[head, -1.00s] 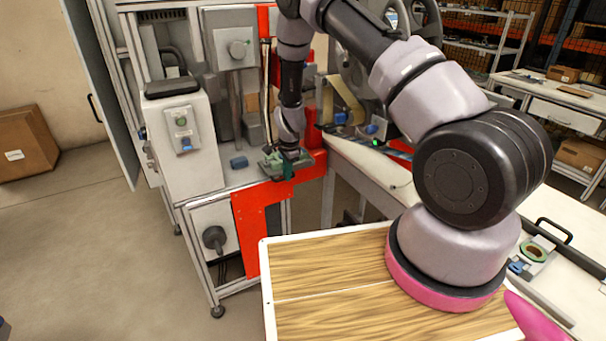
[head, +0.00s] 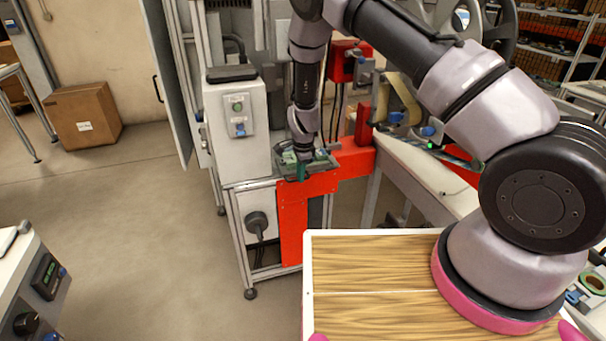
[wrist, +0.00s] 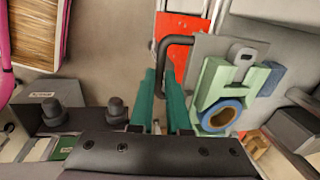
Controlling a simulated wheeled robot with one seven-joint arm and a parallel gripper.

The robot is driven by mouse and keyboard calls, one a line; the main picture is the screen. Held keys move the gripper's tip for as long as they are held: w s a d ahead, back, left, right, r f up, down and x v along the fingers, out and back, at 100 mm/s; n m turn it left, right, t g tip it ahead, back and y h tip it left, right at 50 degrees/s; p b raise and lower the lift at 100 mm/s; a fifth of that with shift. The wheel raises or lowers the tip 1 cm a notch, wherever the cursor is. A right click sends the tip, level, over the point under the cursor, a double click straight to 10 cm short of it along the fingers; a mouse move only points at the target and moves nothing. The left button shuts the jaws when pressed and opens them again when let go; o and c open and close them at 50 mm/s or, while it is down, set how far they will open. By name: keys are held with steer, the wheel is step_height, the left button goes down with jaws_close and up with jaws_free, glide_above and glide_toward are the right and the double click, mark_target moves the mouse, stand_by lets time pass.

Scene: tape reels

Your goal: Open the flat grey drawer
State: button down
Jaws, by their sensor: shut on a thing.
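The flat grey drawer (wrist: 203,46) is a thin grey plate, seen in the wrist view right of centre. A black bar handle (wrist: 166,44) stands along its left edge. A pale green fixture with a blue-rimmed ring (wrist: 222,116) sits on the plate. My gripper (wrist: 161,88) has its teal fingers shut on the handle, one on each side, with the gripped part mostly hidden. In the head view the drawer (head: 322,164) lies at the machine's front, above the red panel, and my gripper (head: 301,171) reaches down to its front edge.
A white control box (head: 237,130) stands left of the drawer. The red panel (head: 310,215) is below it. A wooden-topped table (head: 375,265) is in the foreground. A cardboard box (head: 85,115) sits by the wall. Open floor (head: 150,220) lies to the left.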

steer(key=c, duration=0.9)
jaws_free()
steer(key=shift+r, duration=0.15)
steer(key=r, duration=0.3)
steer(key=s+r, duration=0.1)
steer(key=r, duration=0.6)
steer(key=shift+s+d+r, duration=0.15)
steer(key=shift+s+d, duration=0.2)
steer(key=shift+s, duration=0.05)
